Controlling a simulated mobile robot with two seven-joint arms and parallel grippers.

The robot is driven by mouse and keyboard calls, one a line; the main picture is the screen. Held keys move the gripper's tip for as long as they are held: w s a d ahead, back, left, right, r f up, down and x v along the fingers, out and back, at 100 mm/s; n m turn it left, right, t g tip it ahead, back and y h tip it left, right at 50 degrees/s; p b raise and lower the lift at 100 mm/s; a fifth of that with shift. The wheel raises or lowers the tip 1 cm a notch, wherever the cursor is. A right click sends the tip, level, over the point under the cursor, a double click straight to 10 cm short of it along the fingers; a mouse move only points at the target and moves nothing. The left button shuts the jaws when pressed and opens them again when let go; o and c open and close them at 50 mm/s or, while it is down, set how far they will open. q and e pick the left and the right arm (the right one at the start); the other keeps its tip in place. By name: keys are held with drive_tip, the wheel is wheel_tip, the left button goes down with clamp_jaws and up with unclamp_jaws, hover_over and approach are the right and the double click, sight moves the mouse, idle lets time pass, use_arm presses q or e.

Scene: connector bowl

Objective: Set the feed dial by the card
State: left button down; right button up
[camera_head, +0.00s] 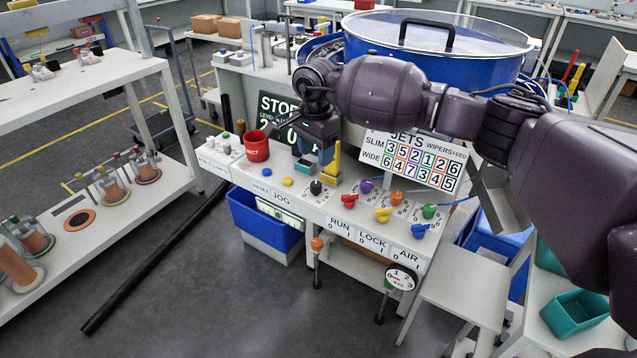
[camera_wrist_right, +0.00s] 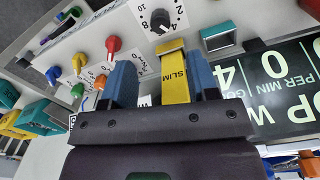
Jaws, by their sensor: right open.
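The feed dial seems to be the black knob (camera_head: 316,187) on the white panel, left of several coloured knobs. In the right wrist view this black dial (camera_wrist_right: 160,20) sits on a white scale with 2, 4 and 8 readable; its exact setting is unclear. The card (camera_head: 410,160) stands behind the panel, with SLIM and WIDE rows of coloured numbers. A yellow piece (camera_head: 331,165) stands beside the dial; the wrist view shows it marked SLIM (camera_wrist_right: 174,75). My right gripper (camera_wrist_right: 162,85) is open, its blue fingers on either side of the yellow piece in the picture. My left gripper is not seen.
A red cup (camera_head: 256,146) stands at the panel's left. A dark STOP display (camera_head: 275,115) and the big blue bowl (camera_head: 430,50) are behind. Coloured knobs (camera_head: 397,198) fill the panel's right. A blue bin (camera_head: 262,222) is below. Floor in front is mostly free.

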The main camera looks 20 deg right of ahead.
sight(316, 184)
wheel_tip(316, 184, down, 8)
drive_tip(key=shift+f+b, duration=0.2)
drive_tip(key=shift+b, duration=0.1)
drive_tip(key=shift+f, duration=0.75)
drive_tip(key=c, duration=0.9)
drive_tip(key=shift+m, duration=0.3)
